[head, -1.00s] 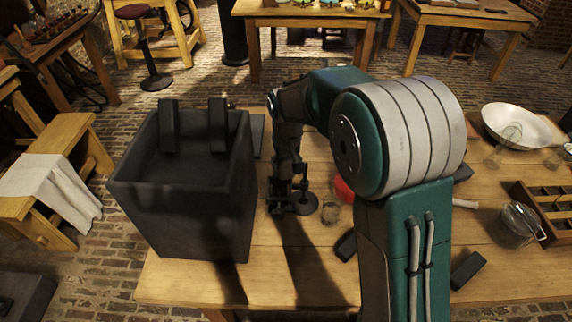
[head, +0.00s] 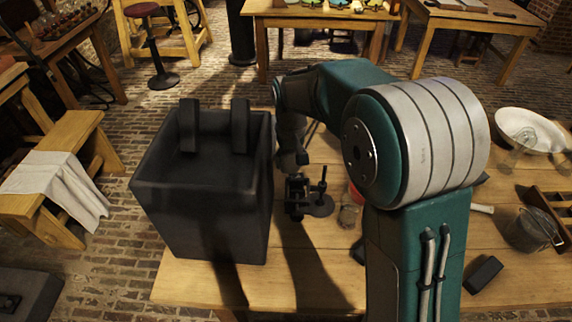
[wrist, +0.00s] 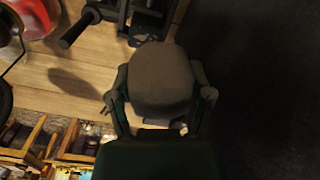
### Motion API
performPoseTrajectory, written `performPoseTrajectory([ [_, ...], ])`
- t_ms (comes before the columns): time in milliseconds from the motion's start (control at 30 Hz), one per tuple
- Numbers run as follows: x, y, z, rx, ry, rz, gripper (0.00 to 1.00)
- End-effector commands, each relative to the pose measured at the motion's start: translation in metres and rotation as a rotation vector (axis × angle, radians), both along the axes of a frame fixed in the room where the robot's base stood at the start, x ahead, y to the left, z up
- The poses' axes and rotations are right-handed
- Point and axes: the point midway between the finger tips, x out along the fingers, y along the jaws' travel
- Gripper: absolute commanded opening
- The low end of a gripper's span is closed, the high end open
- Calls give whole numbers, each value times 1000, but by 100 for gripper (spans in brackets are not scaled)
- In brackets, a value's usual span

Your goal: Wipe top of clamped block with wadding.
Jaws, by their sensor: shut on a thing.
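My gripper (wrist: 160,98) is shut on a dark brown-grey, rounded pad of wadding (wrist: 161,76), one finger on each side of it. In the head view my arm reaches down between a large dark box and the table's clamp (head: 297,190), with the wrist just behind and above the clamp. The dark metal clamp also shows at the top of the wrist view (wrist: 136,22), just beyond the wadding. I cannot make out the block in the clamp. I cannot tell whether the wadding touches anything.
The tall dark box (head: 200,215) stands close on the left, and its dark wall fills the right of the wrist view. A glass jar (head: 349,214) and a red thing (head: 355,192) are right of the clamp.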

Motion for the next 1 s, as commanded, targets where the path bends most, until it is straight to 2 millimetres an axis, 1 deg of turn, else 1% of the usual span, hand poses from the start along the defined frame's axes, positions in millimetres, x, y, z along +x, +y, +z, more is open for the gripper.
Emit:
performPoseTrajectory([
  [100, -1, 0, 12, -1, -3, 0, 15],
  [500, -8, -4, 45, -2, -3, -2, 15],
  [633, -8, -6, 48, -1, -3, -2, 15],
  [1000, -8, -4, 47, -3, -2, -2, 15],
])
